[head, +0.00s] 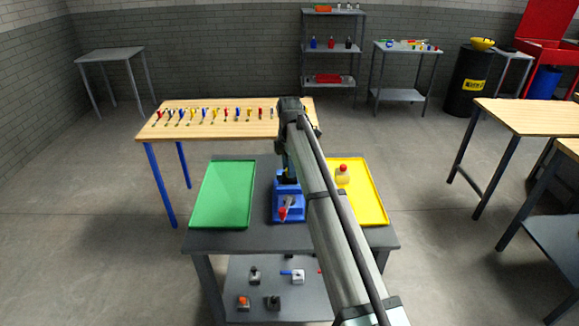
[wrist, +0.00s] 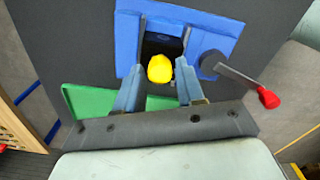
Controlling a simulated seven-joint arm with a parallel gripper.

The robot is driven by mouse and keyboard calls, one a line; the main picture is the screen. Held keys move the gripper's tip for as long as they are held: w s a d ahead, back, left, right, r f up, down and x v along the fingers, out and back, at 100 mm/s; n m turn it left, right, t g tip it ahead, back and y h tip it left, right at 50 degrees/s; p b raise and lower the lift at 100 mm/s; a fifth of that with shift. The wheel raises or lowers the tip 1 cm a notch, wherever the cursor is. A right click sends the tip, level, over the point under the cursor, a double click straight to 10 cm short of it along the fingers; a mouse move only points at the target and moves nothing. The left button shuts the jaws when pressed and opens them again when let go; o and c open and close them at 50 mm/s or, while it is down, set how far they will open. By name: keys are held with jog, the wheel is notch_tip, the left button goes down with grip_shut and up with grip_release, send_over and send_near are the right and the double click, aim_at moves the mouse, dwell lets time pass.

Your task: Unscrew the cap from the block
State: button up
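A yellow cap (wrist: 160,68) shows in the wrist view in front of the dark opening of a blue vise (wrist: 212,22). The block under the cap is mostly hidden in shadow between the jaws. My gripper (wrist: 161,78) is open, one finger on each side of the cap, with a small gap visible at both sides. In the head view the vise (head: 287,212) stands mid-table and my gripper (head: 287,172) is right above it; my arm hides the cap there. The vise's lever ends in a red knob (wrist: 268,98).
A green tray (head: 222,195) lies left of the vise. A yellow tray (head: 368,200) lies right, holding a block with a red cap (head: 343,170). A wooden table (head: 160,125) with several small tools stands behind. Several small blocks sit on the lower shelf (head: 240,280).

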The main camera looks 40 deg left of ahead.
jog(key=m, duration=0.5)
dwell(0.3)
jog(key=shift+m, duration=0.9)
jog(key=m, duration=0.3)
jog(key=shift+m, duration=0.3)
jog(key=m, duration=0.2)
jog(key=shift+m, duration=1.5)
